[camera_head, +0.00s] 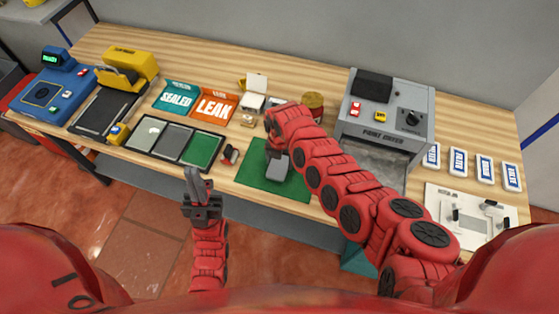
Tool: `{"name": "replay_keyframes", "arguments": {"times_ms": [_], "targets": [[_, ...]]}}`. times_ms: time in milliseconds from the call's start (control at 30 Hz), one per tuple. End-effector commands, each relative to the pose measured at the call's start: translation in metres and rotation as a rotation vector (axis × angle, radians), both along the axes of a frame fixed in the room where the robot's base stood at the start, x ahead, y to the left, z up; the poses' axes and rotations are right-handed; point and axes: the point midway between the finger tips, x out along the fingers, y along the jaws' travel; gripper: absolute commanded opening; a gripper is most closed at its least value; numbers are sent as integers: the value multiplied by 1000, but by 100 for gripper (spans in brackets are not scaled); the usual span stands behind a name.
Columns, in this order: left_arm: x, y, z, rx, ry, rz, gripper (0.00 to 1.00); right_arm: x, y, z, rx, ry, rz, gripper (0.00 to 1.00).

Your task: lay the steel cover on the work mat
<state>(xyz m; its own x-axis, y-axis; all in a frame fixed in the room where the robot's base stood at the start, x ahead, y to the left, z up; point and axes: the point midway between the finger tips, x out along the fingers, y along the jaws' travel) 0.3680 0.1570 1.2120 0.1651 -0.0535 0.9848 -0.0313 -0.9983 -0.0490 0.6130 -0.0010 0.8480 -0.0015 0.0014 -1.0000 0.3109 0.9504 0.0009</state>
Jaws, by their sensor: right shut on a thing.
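The work mat (295,186) is a green rectangle on the wooden bench, in the middle of the head view. My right gripper (277,154) points down over the mat and is partly hidden by its own arm. It is shut on a grey flat piece, which looks like the steel cover (278,167). The cover is over the middle of the mat; I cannot tell whether it touches the mat. My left gripper (199,180) is in front of the bench edge, fingers up, empty, with a small gap between them.
A tray (152,155) with several plates lies left of the mat, and a small dark round part (230,154) sits between them. Teal SEALED (177,97) and orange LEAK (214,105) areas lie behind. A grey test machine (385,125) stands to the right.

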Motion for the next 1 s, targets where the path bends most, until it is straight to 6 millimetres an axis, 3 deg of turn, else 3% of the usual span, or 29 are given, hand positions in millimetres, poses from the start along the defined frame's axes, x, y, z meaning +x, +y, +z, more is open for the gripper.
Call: {"name": "replay_keyframes", "arguments": {"times_ms": [633, 667, 767, 1000], "targets": [[0, 0, -9, 0, 0, 0, 0, 0, 0, -12, 0, -1, 0, 10], [0, 0, -9, 0, 0, 0, 0, 0, 0, -12, 0, -1, 0, 85], [0, 0, -8, 0, 0, 0, 0, 0, 0, -11, 0, -1, 0, 100], [0, 0, -8, 0, 0, 0, 0, 0, 0, -11, 0, 0, 0, 100]]}}
